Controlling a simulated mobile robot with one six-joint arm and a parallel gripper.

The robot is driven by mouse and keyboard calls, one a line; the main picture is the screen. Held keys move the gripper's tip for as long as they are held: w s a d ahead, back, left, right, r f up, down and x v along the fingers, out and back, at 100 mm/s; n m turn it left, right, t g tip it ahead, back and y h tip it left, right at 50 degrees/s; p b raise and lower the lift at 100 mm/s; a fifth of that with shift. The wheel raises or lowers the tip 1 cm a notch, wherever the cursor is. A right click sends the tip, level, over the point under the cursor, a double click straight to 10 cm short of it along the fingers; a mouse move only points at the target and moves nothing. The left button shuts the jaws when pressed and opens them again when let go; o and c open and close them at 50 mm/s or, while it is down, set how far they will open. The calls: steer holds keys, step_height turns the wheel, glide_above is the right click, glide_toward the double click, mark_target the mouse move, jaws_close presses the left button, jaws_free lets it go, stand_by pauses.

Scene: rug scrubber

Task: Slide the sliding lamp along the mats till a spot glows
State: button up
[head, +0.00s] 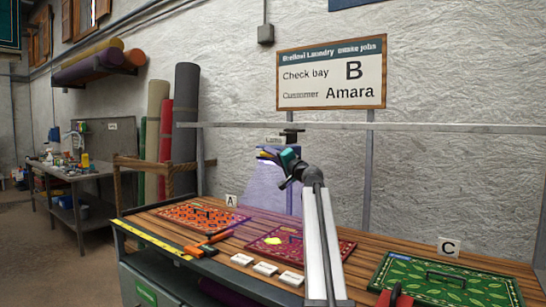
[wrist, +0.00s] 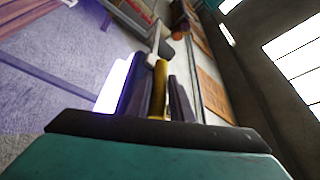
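The sliding lamp (head: 291,137) hangs from a grey rail on the back wall, partly hidden by my arm. It casts a violet beam down onto the middle, maroon mat (head: 312,243). A bright yellow spot (head: 273,240) shows on that mat, inside the violet light. My gripper (head: 268,153) is up at the lamp. In the wrist view its fingers (wrist: 158,98) are closed about a brass handle (wrist: 159,85), with a glowing white tube (wrist: 112,88) beside them. An orange mat (head: 199,216) lies left and a green mat (head: 440,281) lies right.
A wall sign (head: 331,80) reads "Check bay B, Customer Amara". The rail (head: 440,128) runs on to the right. Cards A (head: 231,201) and C (head: 448,247) stand behind the outer mats. An orange-handled tool (head: 207,246) and white tags (head: 265,268) lie on the bench front.

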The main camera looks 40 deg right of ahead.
steer(key=shift+f, duration=0.1)
steer(key=shift+s+f, duration=0.1)
steer(key=shift+s, duration=0.35)
steer(key=v, duration=1.3)
stand_by(0.3)
